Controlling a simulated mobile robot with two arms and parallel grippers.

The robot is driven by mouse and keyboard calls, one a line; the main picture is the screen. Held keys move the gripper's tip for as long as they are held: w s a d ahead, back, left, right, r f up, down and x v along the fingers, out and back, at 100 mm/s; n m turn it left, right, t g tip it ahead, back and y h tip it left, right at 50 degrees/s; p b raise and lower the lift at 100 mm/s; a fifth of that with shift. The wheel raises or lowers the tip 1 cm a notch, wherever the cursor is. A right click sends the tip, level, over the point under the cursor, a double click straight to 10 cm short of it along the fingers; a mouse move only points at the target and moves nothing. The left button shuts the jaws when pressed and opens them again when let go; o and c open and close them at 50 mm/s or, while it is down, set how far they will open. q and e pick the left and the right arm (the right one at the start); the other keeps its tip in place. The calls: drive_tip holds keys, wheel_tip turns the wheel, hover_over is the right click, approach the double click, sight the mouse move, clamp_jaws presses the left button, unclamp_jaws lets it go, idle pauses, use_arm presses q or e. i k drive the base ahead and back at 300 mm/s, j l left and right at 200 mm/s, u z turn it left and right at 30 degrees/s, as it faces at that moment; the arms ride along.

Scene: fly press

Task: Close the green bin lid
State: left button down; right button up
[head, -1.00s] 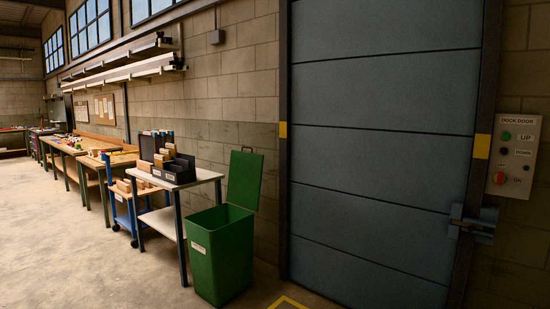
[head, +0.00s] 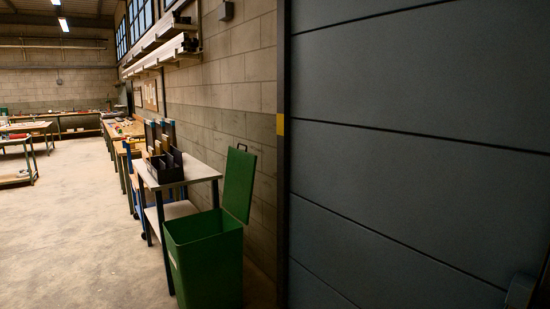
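The green bin (head: 207,262) stands on the floor in the lower middle of the head view, in front of the grey dock door's left edge. Its top is open. The green lid (head: 239,184) stands raised, nearly upright, at the bin's right side near the block wall. The bottom of the bin is cut off by the picture's lower edge. Neither of my grippers is in view.
A small table (head: 202,172) with a black organiser (head: 168,168) stands just behind the bin. Workbenches line the wall beyond. The large dock door (head: 420,150) fills the right side. Open concrete floor (head: 80,220) lies to the left.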

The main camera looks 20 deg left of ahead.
sight(241, 167)
drive_tip(key=i+l, duration=0.1)
drive_tip(key=i, duration=0.35)
drive_tip(key=i+l+u, duration=0.1)
drive_tip(key=i, duration=0.35)
drive_tip(key=i+l, duration=0.1)
drive_tip(key=i, duration=0.35)
